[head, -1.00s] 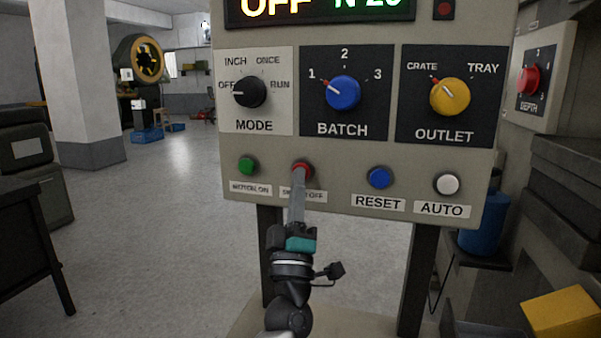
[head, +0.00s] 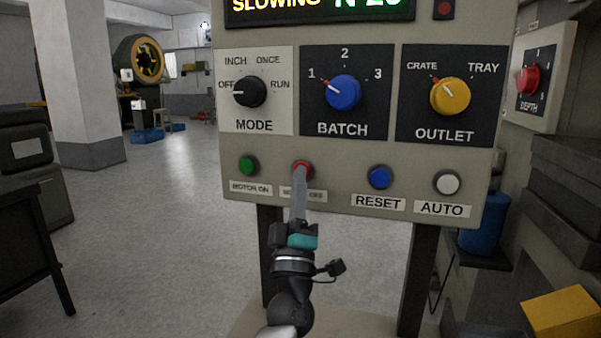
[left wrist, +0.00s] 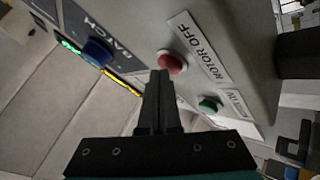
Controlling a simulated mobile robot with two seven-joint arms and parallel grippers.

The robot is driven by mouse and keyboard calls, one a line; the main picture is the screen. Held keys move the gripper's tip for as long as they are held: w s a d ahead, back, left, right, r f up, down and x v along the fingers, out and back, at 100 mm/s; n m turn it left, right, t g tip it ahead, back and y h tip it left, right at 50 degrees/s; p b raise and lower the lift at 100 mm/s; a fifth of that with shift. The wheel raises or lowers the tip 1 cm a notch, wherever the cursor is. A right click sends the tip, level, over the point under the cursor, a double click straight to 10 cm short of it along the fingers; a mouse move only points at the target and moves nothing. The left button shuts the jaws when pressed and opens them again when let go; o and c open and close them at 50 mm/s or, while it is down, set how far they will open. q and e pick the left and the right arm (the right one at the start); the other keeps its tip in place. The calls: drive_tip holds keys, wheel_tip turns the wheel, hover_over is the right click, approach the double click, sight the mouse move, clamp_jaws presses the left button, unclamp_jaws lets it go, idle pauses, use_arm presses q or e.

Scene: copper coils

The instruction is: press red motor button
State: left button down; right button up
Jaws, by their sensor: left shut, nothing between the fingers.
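The red motor button (head: 303,166) is on the lower left of the beige control panel (head: 345,217), above a label that my fingers partly cover. My left gripper (head: 301,174) is shut and empty, its fingertips overlapping the lower part of the button. In the left wrist view the red button (left wrist: 172,62) sits beside the label "MOTOR OFF". The shut fingertips (left wrist: 159,76) are close to its edge there; I cannot tell whether they touch it. The display (head: 318,8) reads "SLOWING". My right gripper is not in view.
The green button (head: 247,166) is left of the red one; blue (head: 378,177) and white (head: 446,183) buttons are to the right. Mode (head: 250,92), batch (head: 343,92) and outlet (head: 450,96) knobs sit above. Open floor lies to the left.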

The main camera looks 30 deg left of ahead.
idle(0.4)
use_arm(q)
drive_tip(key=shift+s+d+p, duration=0.2)
drive_tip(key=shift+s+p, duration=0.25)
drive_tip(key=shift+s, duration=0.4)
drive_tip(key=s+p, duration=0.1)
drive_tip(key=s, duration=0.1)
drive_tip(key=s+d+p, duration=0.1)
drive_tip(key=s, duration=0.2)
drive_tip(key=shift+d, duration=0.1)
idle(0.7)
